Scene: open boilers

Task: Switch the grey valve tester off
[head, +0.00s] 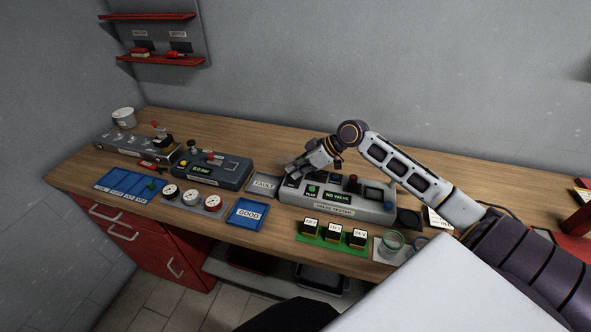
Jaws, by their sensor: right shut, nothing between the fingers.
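The grey valve tester (388,212) sits on the wooden bench, right of centre. Its front label reads VALVE TESTER and its small display (338,197) reads NO VALVE in lit green text. A green button (312,190) is left of the display, and a red knob (353,178) stands behind it. My right gripper (288,174) is shut and empty, at the tester's left end. It hides part of that end, and I cannot tell whether it touches. My left gripper is not in view.
A grey FAULT tray (263,184) lies close left of the tester. A blue GOOD tray (248,214), a green mat (330,238) with three black boxes and a glass jar (391,241) stand in front. A dark gauge unit (212,170) is further left.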

